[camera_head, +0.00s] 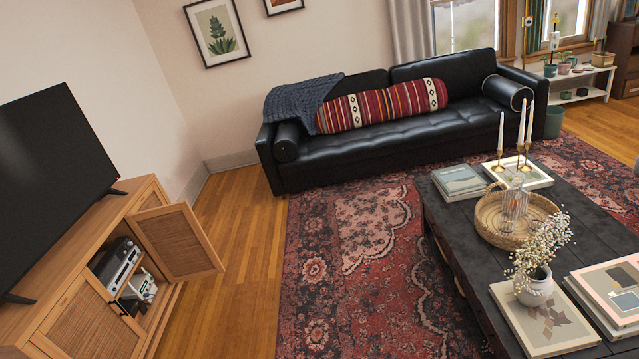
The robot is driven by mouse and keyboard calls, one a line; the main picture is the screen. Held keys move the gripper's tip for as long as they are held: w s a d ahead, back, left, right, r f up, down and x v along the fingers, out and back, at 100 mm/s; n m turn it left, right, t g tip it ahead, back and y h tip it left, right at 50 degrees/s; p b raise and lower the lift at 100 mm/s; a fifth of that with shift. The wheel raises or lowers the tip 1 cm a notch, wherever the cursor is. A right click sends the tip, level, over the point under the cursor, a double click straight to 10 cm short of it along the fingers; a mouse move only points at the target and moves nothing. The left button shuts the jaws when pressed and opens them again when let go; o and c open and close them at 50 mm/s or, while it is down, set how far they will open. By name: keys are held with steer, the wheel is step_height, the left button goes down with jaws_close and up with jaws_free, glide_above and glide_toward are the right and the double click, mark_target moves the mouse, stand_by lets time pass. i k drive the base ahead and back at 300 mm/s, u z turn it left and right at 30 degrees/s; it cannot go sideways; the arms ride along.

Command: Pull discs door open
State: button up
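A wooden TV cabinet (150,195) with woven door panels stands at the left. One of its doors (178,240) is swung wide open, out over the wood floor. Behind it, the open compartment holds a grey-and-black device (116,262) on the upper shelf and a white item (143,288) below. A woven door (85,318) nearer to me looks closed, with a small dark handle (119,309) at its edge. I cannot tell from any label which door is the discs door. My gripper is not in view.
A black TV (50,185) stands on the cabinet. A dark coffee table (460,225) with books, a tray and a flower vase is at the right. A black sofa (400,130) is at the back. Rug (350,290) and wood floor (235,270) between cabinet and table are clear.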

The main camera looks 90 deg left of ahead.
mark_target(87, 322)
steer(key=u, duration=1.05)
steer(key=i, duration=0.1)
steer(key=u, duration=3.05)
steer(key=k, duration=0.85)
steer(key=u, duration=0.2)
steer(key=i, duration=0.85)
steer(key=z, duration=0.15)
